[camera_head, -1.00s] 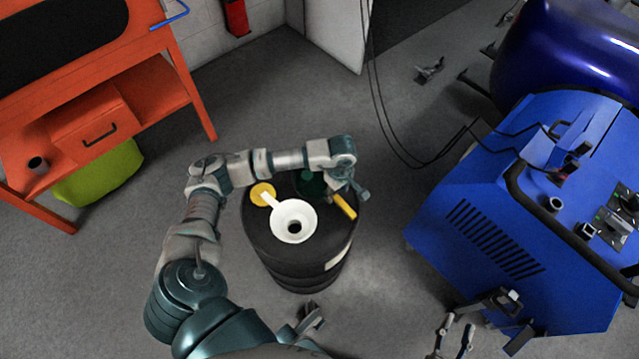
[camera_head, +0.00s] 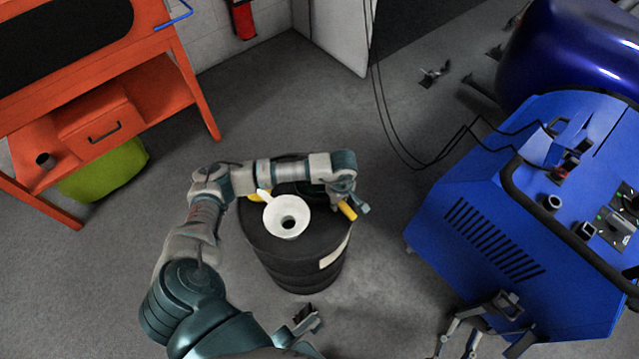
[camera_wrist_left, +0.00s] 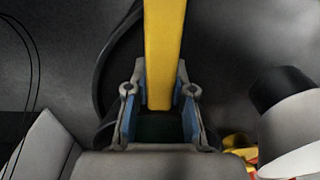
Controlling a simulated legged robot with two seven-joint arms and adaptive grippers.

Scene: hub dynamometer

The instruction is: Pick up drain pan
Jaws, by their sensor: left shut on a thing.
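No separate drain pan can be told apart for certain. A black drum-shaped body (camera_head: 300,272) stands on the floor, with a white funnel (camera_head: 286,215) at its top. My left gripper (camera_head: 357,202) is over the right side of the drum's top. It is shut on a yellow bar (camera_head: 347,210), which also shows between the blue-padded fingers in the left wrist view (camera_wrist_left: 162,55). Something dark green shows below the bar's near end. My left forearm hides the back of the drum's top. My right gripper (camera_head: 480,312) appears at the bottom right, seemingly open and empty.
A blue machine (camera_head: 500,220) stands to the right, with dark cables (camera_head: 392,140) hanging behind the drum. An orange workbench (camera_head: 195,105) is at left, with a lime-green container (camera_head: 105,172) beneath. Grey floor is clear between bench and drum.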

